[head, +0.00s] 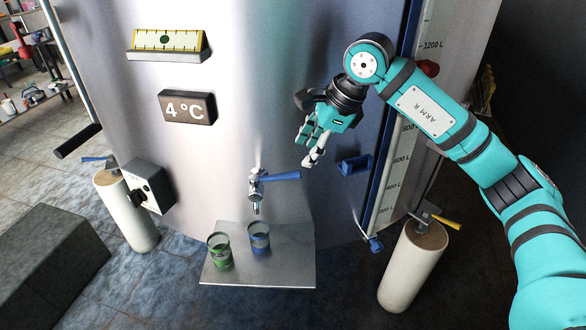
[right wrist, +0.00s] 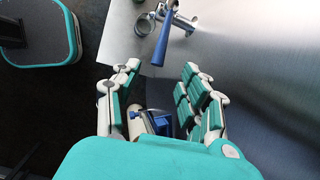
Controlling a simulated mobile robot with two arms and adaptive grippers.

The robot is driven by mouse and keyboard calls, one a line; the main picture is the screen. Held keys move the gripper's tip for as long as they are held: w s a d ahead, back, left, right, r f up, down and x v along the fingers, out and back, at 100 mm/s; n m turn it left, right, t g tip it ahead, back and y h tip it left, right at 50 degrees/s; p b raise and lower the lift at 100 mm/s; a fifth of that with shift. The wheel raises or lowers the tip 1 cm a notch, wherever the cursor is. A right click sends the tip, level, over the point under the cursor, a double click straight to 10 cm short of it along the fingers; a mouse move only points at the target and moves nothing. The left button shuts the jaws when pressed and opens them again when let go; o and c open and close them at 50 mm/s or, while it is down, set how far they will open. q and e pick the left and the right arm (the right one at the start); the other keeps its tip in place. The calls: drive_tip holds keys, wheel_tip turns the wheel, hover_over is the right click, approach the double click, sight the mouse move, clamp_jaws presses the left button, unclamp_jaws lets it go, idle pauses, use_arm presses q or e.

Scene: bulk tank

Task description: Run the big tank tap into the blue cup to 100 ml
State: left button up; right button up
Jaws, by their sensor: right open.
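The big tank (head: 225,130) has a metal tap (head: 256,190) low on its front. The tap's blue lever (head: 282,176) points right in the head view; it also shows in the right wrist view (right wrist: 162,45). The blue cup (head: 259,240) stands upright on the metal shelf (head: 290,265), below the spout. Its fill level is too small to read, and no stream shows. My right gripper (head: 308,150) is open and empty, above and right of the lever, apart from it. Its spread fingers (right wrist: 158,90) show in the right wrist view. My left gripper is out of view.
A green cup (head: 220,251) stands left of the blue cup on the shelf. A blue bracket (head: 355,165) juts from the tank right of my gripper. A level gauge (head: 395,175) runs up the right side. White posts (head: 128,210) (head: 412,265) flank the tank.

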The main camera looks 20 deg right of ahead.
sight(293, 172)
drive_tip(key=p+x, duration=0.1)
drive_tip(key=x, duration=0.8)
drive_tip(key=shift+a+p, duration=0.1)
drive_tip(key=shift+p, duration=0.2)
clamp_jaws()
